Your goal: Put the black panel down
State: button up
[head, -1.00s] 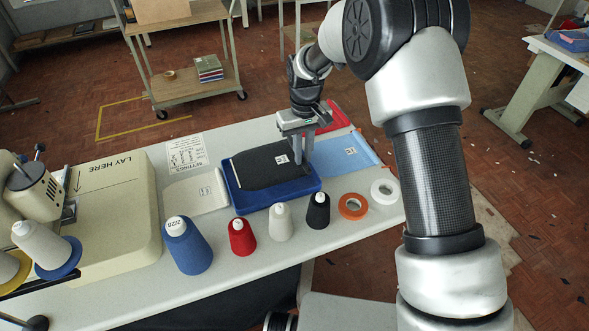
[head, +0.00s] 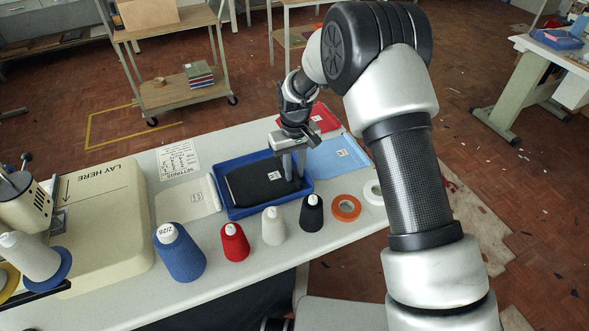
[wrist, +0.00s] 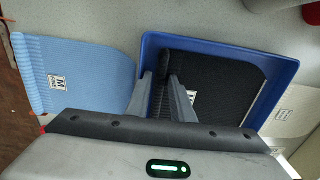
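The black panel (head: 258,182), with a white label, lies in the blue tray (head: 232,213) on the table. In the wrist view the panel (wrist: 215,85) lies within the rim of the tray (wrist: 285,72), its ribbed edge near my fingers. My gripper (head: 293,166) is pointed down at the panel's right end. In the wrist view my gripper (wrist: 161,77) shows a gap between its two fingers, with dark panel visible there. One finger is at the panel's edge by the tray wall, the other over the panel. Whether the fingertips touch the panel is hard to tell.
A light blue panel (head: 335,158) lies right of the tray, a red piece (head: 325,120) behind, a cream panel (head: 186,200) left. Several thread cones, such as the red one (head: 234,243), and an orange tape roll (head: 345,208) stand in front. A machine (head: 100,230) is at left.

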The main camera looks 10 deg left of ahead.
jog(key=shift+r, duration=0.1)
notch_tip(320, 180, up, 12)
jog(key=p, duration=0.1)
jog(key=shift+r, duration=0.15)
jog(key=s+d+r+m+t, duration=0.1)
jog(key=s+d+r+m, duration=0.1)
jog(key=s+d+r, duration=0.45)
jog(key=s+d+r+m+t, duration=0.15)
jog(key=s+d+r, duration=0.25)
jog(key=d+r, duration=0.55)
jog(key=s+d+r+m+t, duration=0.1)
jog(key=s+d, duration=0.2)
jog(key=s, duration=0.5)
jog(key=s+d+r+m+t, duration=0.2)
jog(key=s+d, duration=0.1)
jog(key=s, duration=0.5)
jog(key=shift+s+d+r, duration=0.25)
jog(key=shift+s+r, duration=0.05)
jog(key=shift+r, duration=0.1)
notch_tip(320, 180, up, 8)
jog(key=p, duration=0.8)
